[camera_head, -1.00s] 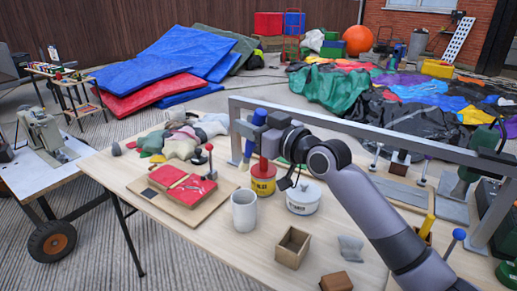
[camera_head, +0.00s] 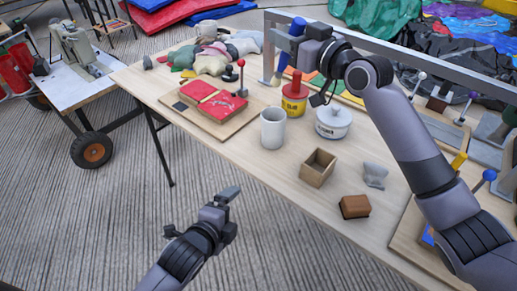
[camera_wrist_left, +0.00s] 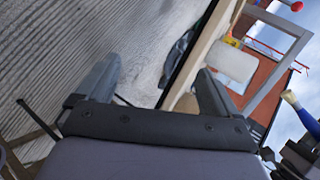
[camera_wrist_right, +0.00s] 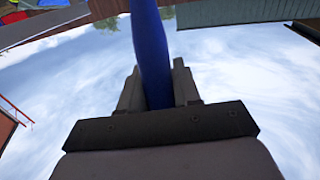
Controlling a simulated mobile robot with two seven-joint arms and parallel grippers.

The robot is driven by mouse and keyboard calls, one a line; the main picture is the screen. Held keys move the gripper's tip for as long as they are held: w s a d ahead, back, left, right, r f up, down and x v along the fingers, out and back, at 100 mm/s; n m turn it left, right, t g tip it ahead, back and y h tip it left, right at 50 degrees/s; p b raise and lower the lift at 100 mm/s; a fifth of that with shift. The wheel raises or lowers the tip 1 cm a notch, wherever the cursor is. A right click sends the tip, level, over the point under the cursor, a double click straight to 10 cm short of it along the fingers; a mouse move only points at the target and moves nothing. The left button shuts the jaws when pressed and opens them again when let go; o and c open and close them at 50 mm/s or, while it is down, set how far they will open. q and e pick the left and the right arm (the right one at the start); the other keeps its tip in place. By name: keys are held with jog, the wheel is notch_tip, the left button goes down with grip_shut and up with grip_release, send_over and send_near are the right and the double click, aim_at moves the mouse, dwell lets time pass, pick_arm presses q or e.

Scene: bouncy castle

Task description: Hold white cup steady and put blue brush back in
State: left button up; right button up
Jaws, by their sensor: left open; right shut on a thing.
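The white cup (camera_head: 272,128) stands upright on the wooden table, near its front edge. My right gripper (camera_head: 291,48) is shut on the blue brush (camera_head: 298,26), holding it up behind the cup and above the table. The brush handle also shows between the fingers in the right wrist view (camera_wrist_right: 150,45). In the left wrist view its pale bristle end (camera_wrist_left: 289,97) shows at the right. My left gripper (camera_head: 228,200) is open and empty, in front of the table edge, below and left of the cup. The inside of the cup is mostly hidden.
A yellow tin with a red top (camera_head: 294,98) and a white tub (camera_head: 333,122) stand behind and right of the cup. A wooden box (camera_head: 318,167) and a brown block (camera_head: 355,206) sit nearer. A board with a red pad (camera_head: 212,105) is left. A grey rail (camera_head: 380,51) runs behind.

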pick_arm(q)
jog(key=w+d+r+m, duration=0.4)
jog(key=w+r+m, duration=0.1)
jog(key=m, duration=0.4)
jog(key=m+t, duration=0.2)
jog(key=m, duration=0.7)
send_near(270, 134)
jog(key=shift+y, duration=0.5)
jog(key=shift+d+x, duration=0.15)
jog(key=shift+x, duration=2.55)
jog(key=shift+d+x, duration=0.2)
jog(key=shift+x, duration=2.55)
jog(key=shift+r, duration=0.1)
jog(key=shift+s, duration=0.1)
jog(key=c, duration=1.2)
